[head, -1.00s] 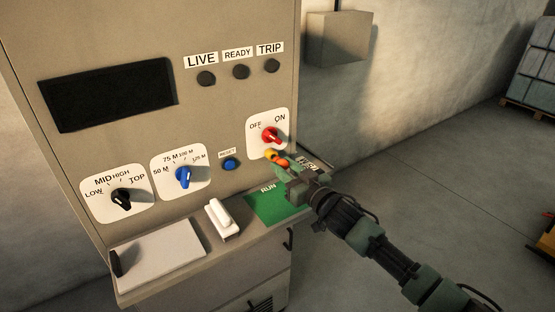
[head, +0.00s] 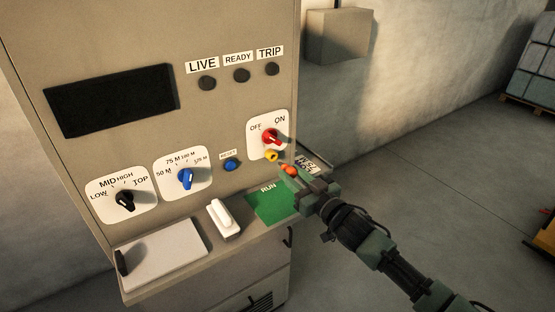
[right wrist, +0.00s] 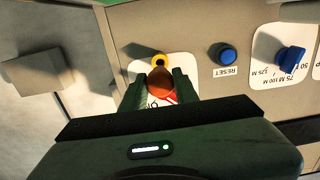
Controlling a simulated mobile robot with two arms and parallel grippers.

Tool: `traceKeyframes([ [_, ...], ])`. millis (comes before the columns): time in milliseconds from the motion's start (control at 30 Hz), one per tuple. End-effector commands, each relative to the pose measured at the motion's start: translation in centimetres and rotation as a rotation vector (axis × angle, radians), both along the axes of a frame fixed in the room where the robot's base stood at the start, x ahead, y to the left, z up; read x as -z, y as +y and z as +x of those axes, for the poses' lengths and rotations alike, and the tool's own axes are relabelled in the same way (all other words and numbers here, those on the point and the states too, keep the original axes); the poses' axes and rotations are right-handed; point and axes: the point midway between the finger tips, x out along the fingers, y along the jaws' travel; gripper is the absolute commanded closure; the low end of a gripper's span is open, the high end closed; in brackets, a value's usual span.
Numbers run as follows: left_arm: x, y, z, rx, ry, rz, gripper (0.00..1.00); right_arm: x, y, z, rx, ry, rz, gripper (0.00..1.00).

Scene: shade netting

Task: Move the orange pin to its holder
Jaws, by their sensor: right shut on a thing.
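The orange pin (head: 289,170) is held between the fingertips of my right gripper (head: 294,174), just to the lower right of a yellow ring (head: 271,155) on the panel. A small gap shows between the pin's orange head and the ring; I cannot tell whether its tip is fully clear. I cannot make out the pin's holder for sure. My left gripper is not in view.
The red OFF/ON switch (head: 271,136) is right above the ring. A blue RESET button (head: 231,164) is to the left. Below are a shelf with a green RUN patch (head: 270,204), a white handle (head: 224,218) and a partly hidden lettered label (head: 309,164). Open floor lies right.

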Motion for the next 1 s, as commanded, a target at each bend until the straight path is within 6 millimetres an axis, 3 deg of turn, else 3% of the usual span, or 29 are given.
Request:
traceKeyframes([
  [533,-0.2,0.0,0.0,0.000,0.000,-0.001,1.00,-0.1,-0.2,-0.2,0.000,0.000,0.000,1.00],
  [1000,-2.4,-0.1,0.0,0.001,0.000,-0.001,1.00,-0.2,-2.2,-3.0,0.000,0.000,0.001,1.00],
])
